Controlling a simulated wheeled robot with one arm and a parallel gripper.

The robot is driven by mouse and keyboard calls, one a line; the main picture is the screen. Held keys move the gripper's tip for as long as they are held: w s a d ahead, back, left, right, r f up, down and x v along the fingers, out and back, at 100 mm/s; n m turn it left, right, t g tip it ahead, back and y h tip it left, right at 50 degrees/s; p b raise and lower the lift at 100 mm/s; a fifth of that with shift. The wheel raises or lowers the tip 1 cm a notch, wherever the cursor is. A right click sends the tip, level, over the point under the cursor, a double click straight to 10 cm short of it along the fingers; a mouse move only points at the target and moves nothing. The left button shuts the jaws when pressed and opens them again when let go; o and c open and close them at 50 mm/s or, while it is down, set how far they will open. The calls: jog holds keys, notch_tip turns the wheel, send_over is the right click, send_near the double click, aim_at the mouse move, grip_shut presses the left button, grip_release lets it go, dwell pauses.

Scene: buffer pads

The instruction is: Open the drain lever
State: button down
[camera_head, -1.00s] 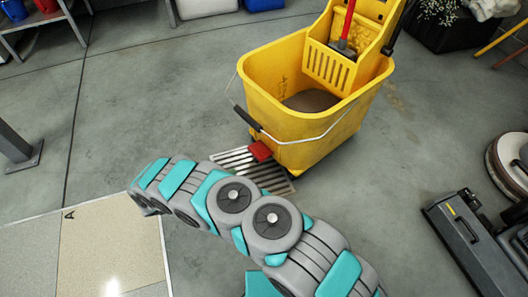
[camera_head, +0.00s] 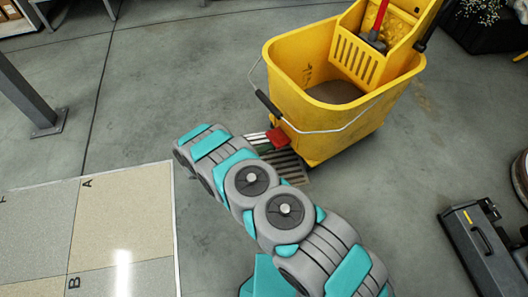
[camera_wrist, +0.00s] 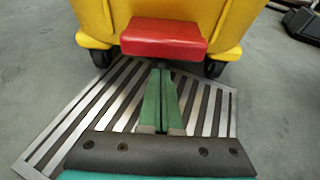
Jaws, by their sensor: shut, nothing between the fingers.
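The drain lever is a red block (camera_head: 277,138) low on the near side of the yellow mop bucket (camera_head: 290,98). In the wrist view the red lever (camera_wrist: 164,38) sits at the top centre, in front of the yellow bucket wall (camera_wrist: 92,22). My gripper (camera_wrist: 160,72) shows two green fingers pressed together, empty, pointing at the lever. The fingertips are just below the lever's lower edge in the picture; I cannot tell whether they touch it. In the head view my arm hides most of the gripper.
A metal floor grate (camera_wrist: 60,135) lies under my gripper, partly below the bucket. Black casters (camera_wrist: 101,57) carry the bucket. A wringer with a red-handled mop (camera_head: 374,38) is on it. A dark machine (camera_head: 480,240) stands at right. Floor on the left is mostly clear beside a grey post (camera_head: 30,95).

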aim_at(272, 139)
jog(key=shift+r, duration=0.65)
jog(key=shift+r, duration=0.15)
jog(key=shift+r+g+y+p, duration=0.3)
jog(key=shift+g+y+p, duration=0.05)
jog(key=shift+g+y, duration=0.05)
jog(key=shift+r, duration=0.15)
jog(key=shift+r+g+y+p, duration=0.6)
jog(key=shift+r+y+p, duration=0.2)
jog(key=shift+r+y, duration=0.1)
jog(key=shift+w+d+r+g+y+p, duration=0.1)
jog(key=shift+d+r+g+y+p, duration=0.05)
jog(key=shift+r+g+y+p, duration=0.95)
jog(key=shift+w+d+r+t+p, duration=0.1)
jog(key=shift+r+t+p, duration=0.05)
jog(key=shift+t+p, duration=0.15)
